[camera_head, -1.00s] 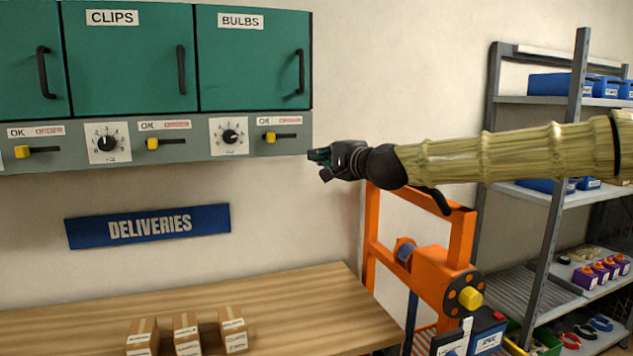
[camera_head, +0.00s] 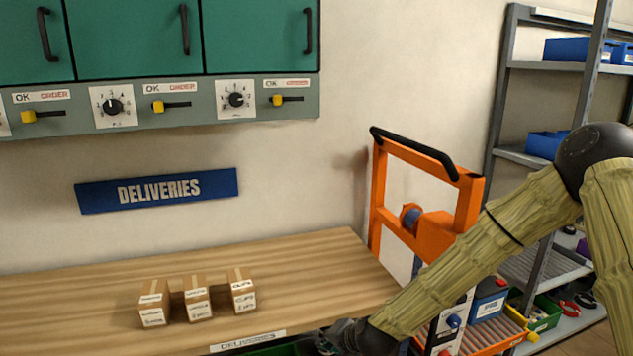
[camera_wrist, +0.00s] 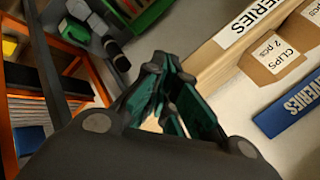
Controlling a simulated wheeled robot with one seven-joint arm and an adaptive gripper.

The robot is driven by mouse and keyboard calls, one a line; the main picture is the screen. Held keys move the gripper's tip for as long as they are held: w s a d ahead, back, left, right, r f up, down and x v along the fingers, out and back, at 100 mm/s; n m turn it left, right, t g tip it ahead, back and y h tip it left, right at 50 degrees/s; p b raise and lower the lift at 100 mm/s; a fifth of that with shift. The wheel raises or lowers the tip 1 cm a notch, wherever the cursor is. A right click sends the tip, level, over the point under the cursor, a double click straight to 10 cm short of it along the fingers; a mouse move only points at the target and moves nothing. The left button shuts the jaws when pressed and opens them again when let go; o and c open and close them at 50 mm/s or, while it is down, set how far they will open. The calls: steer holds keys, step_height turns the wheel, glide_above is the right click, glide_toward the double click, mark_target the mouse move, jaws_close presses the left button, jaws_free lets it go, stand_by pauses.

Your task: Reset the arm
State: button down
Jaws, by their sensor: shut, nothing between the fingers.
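My arm, in a ribbed straw-coloured sleeve, comes in from the right in the head view and slopes down to the bottom edge. My gripper (camera_head: 318,343) is at the bottom of the head view, low by the front of the wooden table, and partly cut off by the frame. In the wrist view my gripper (camera_wrist: 160,98) shows dark and green fingers, shut with nothing held.
Three small cartons (camera_head: 196,299) stand on the wooden table (camera_head: 90,290). A blue DELIVERIES sign (camera_head: 157,190) and green cabinets (camera_head: 258,38) with knobs and sliders are on the wall. An orange lift frame (camera_head: 428,233) and grey shelving (camera_head: 512,100) stand right.

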steer(key=s+d+f+n+g+h, duration=0.15)
steer(key=s+d+f, duration=0.25)
steer(key=s+f, duration=0.65)
steer(key=s+d+f+n+g+h, duration=0.1)
steer(key=s+d+f+n+g, duration=0.3)
steer(key=s+f, duration=0.6)
steer(key=s+d+f+g+h, duration=0.1)
steer(key=s+d, duration=0.5)
steer(key=s, duration=0.5)
steer(key=s+d+f+g+h, duration=0.1)
steer(key=s+d+f, duration=0.1)
steer(key=s+d, duration=0.4)
steer(key=s, duration=0.4)
steer(key=shift+s+f+n+h, duration=0.3)
steer(key=shift+s+n+h, duration=0.05)
steer(key=shift+s, duration=0.05)
